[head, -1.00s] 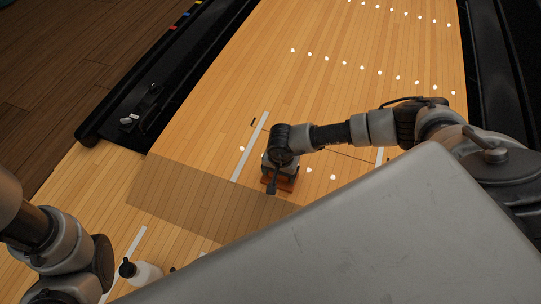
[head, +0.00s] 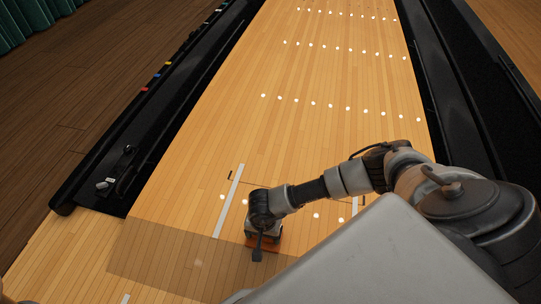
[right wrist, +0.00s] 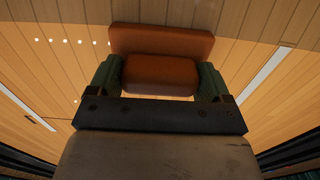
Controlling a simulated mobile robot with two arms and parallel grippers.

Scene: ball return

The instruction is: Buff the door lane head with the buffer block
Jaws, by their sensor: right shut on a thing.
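My right gripper (head: 262,236) is shut on the buffer block (right wrist: 162,76), an orange-brown block with a wider pad beyond the grip. In the head view only a strip of the block (head: 250,243) shows beneath the gripper. The block is low over the pale wooden lane head (head: 185,207), by the far edge of a darker, duller patch (head: 165,257) and right of a white line (head: 228,202). Whether it touches the boards I cannot tell. The patch's right part is hidden by my own body. My left gripper is out of view.
White dots (head: 316,215) mark the lane, which runs clear away from me. A black gutter (head: 165,135) with a small dark device (head: 120,172) borders it on the left. Another black gutter (head: 453,92) lies on the right. Dark floorboards (head: 85,95) lie beyond the left gutter.

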